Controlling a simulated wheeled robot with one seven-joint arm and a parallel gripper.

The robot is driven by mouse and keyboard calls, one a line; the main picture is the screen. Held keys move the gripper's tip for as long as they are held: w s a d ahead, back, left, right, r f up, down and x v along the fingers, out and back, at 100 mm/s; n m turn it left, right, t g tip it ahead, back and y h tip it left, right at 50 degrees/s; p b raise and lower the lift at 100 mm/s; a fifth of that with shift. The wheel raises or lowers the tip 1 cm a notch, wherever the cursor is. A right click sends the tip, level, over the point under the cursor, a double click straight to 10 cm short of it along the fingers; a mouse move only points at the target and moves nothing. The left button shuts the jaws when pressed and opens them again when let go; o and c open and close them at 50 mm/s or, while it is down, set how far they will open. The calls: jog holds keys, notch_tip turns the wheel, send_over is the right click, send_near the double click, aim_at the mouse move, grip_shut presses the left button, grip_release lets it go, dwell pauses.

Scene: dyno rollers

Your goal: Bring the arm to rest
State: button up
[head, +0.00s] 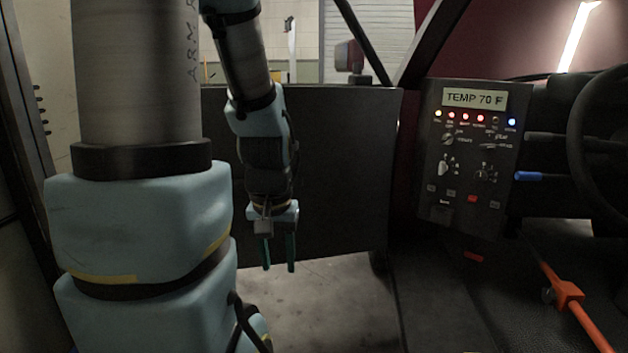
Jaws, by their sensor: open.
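My gripper (279,266) hangs at the end of my arm, left of the middle of the head view. It points down and its two thin green fingers are apart, with nothing between them. My light-blue arm bends down in front of a large dark panel (345,165). My gripper is in front of the panel's lower part, above the grey floor (325,310). I cannot tell whether it touches the panel.
A control panel (468,158) with a "TEMP 70 F" display, lights and knobs stands at right. Beyond it are a steering wheel (577,130) and a blue-tipped lever (530,176). An orange bar (568,296) is at the lower right. Floor below my gripper looks clear.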

notch_tip(320, 180, up, 21)
jog(key=p, duration=1.9)
jog(key=shift+p, duration=0.3)
jog(key=shift+f, duration=0.1)
